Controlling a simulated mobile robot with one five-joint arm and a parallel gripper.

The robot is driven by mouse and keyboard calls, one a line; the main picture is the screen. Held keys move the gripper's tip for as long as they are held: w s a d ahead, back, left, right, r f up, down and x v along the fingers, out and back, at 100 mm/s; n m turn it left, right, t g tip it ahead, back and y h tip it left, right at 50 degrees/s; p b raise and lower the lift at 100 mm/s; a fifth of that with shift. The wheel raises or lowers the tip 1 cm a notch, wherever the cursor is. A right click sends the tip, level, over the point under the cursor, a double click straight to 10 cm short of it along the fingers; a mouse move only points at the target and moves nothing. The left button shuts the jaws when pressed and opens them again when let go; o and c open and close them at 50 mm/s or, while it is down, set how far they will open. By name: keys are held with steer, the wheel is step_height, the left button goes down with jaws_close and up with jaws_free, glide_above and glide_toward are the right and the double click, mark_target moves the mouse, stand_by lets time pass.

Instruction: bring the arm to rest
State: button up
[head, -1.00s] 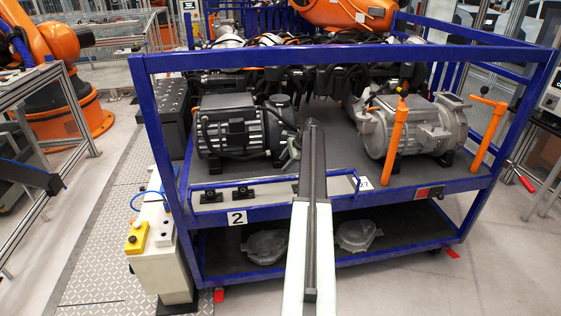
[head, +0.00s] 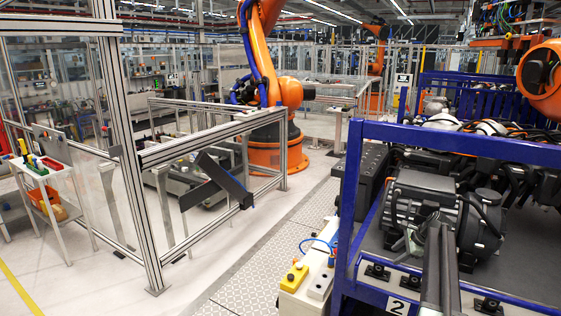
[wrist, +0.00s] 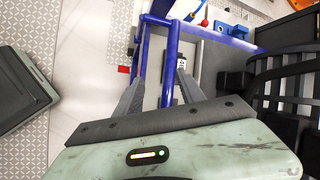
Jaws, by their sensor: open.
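My arm (head: 440,275) reaches forward at the lower right of the head view, in front of a dark motor on the blue cart. Its tip is small and partly lost against the motor there. In the wrist view my gripper (wrist: 160,82) is open, its two grey fingers spread apart. Nothing shows held between them. Blue rails of the cart (wrist: 171,50) lie beyond and between the fingers. I cannot tell from the pictures whether the fingers touch the cart.
The blue cart (head: 440,137) fills the right side, carrying a black motor (head: 420,205). A pale post with a yellow box (head: 294,277) stands beside it. An orange robot arm (head: 275,95) stands behind an aluminium fence (head: 215,148). Grey floor (head: 200,265) is open at left centre.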

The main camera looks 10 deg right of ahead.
steer(key=s+a+f+n+g+b, duration=0.15)
steer(key=a+n, duration=0.25)
steer(key=a, duration=1.5)
steer(key=s+a+f+n+g+b, duration=0.1)
steer(key=s+a+f+n+g, duration=0.2)
steer(key=a, duration=1.6)
steer(key=s+a+f+n, duration=0.1)
steer(key=s+a+n, duration=0.5)
steer(key=s+a, duration=0.3)
steer(key=s+n+g+h, duration=0.1)
steer(key=s+n+h, duration=0.1)
steer(key=s+n, duration=0.6)
steer(key=shift+s+d+f+h, duration=0.3)
steer(key=shift+s+d+f, duration=0.1)
steer(key=shift+s, duration=0.5)
